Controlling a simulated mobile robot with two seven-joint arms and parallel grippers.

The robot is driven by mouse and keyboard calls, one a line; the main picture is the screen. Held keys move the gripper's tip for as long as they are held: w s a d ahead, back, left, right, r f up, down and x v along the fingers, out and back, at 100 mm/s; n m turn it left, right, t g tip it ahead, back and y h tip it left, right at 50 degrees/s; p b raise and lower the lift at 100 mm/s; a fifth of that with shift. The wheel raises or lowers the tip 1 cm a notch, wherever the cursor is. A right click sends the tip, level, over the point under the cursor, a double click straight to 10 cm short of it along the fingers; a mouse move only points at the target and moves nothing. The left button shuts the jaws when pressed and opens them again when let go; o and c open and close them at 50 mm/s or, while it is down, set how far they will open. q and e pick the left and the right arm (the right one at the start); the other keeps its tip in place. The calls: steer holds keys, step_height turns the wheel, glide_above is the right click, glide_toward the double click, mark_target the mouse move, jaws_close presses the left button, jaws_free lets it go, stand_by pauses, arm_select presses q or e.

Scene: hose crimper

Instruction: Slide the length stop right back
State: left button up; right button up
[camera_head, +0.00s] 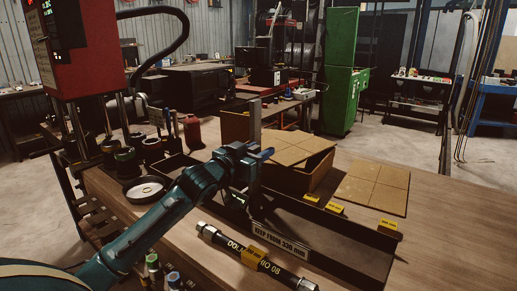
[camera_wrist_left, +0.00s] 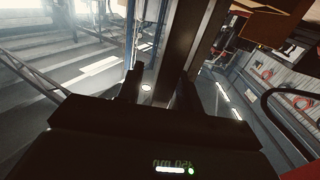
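The length stop looks to be the upright grey post (camera_head: 256,122) on the long dark trough (camera_head: 345,246) on the bench. My left gripper (camera_head: 256,158) is at this post, partway up it. In the left wrist view, the post (camera_wrist_left: 190,50) runs down between my two dark fingers (camera_wrist_left: 172,90). A gap shows between the left finger and the post, so the gripper looks open around it. The post's foot is partly hidden behind my gripper and the trough wall. My right gripper is not in view.
A black hose (camera_head: 255,259) with metal ends lies in front of the trough. Yellow tags (camera_head: 335,208) stand along the trough's back edge. An open cardboard box (camera_head: 295,178) is close behind the post. The red crimper (camera_head: 80,45) stands at the left, with a round dish (camera_head: 145,189) nearby.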

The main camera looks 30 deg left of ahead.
arm_select(q)
steer(key=shift+w, duration=0.2)
jaws_close()
stand_by(0.3)
